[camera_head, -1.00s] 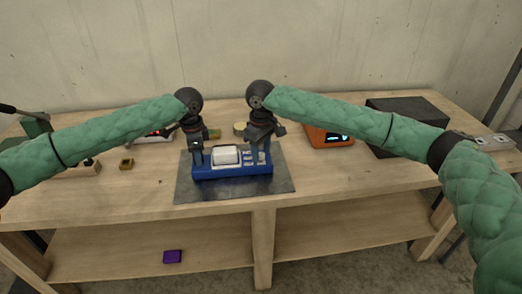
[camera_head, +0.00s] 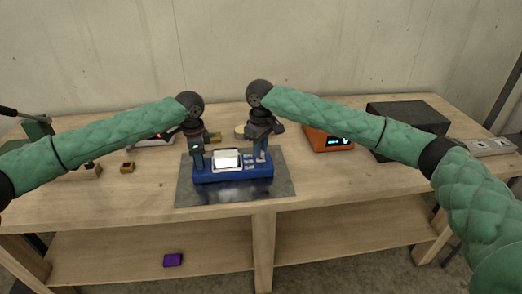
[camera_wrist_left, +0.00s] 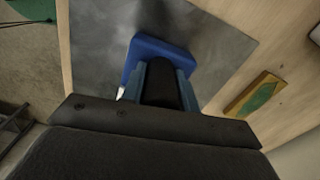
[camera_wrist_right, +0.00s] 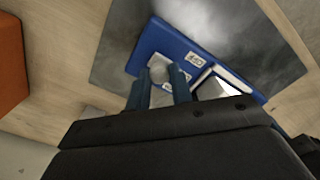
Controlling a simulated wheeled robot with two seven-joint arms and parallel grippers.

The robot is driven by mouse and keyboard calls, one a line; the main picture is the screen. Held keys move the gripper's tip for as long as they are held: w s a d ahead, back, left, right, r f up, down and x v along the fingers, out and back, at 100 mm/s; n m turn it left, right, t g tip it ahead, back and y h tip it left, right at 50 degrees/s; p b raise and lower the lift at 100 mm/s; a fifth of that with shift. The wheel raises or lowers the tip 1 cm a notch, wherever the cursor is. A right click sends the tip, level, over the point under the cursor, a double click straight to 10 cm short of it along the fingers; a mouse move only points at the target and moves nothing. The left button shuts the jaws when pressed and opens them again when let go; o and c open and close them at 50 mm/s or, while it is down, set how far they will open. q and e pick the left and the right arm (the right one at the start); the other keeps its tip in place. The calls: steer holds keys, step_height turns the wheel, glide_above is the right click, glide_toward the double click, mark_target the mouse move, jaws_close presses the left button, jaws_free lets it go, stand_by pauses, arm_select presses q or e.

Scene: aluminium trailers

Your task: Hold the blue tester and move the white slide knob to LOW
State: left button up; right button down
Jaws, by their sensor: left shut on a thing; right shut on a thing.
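The blue tester (camera_head: 233,174) lies on a dark grey mat (camera_head: 190,197) in the middle of the bench. It has a bright white screen (camera_head: 227,159) and small white labels to the screen's right, too small to read. My left gripper (camera_head: 198,163) is shut on the tester's left end; the left wrist view shows its fingers on the blue body (camera_wrist_left: 150,52). My right gripper (camera_head: 261,157) is at the tester's right part. In the right wrist view the pale slide knob (camera_wrist_right: 160,69) sits between its fingers, beside a white label (camera_wrist_right: 195,58). The knob's slot is mostly hidden.
An orange device (camera_head: 329,139) with a lit display stands right of the mat, with a black box (camera_head: 408,115) beyond it. A small yellow block (camera_head: 128,168) lies to the left. A purple box (camera_head: 173,260) lies on the lower shelf. The mat's front is clear.

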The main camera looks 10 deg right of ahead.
steer(key=c, duration=1.2)
jaws_free()
step_height(320, 180, up, 12)
arm_select(q)
steer(key=o, duration=1.2)
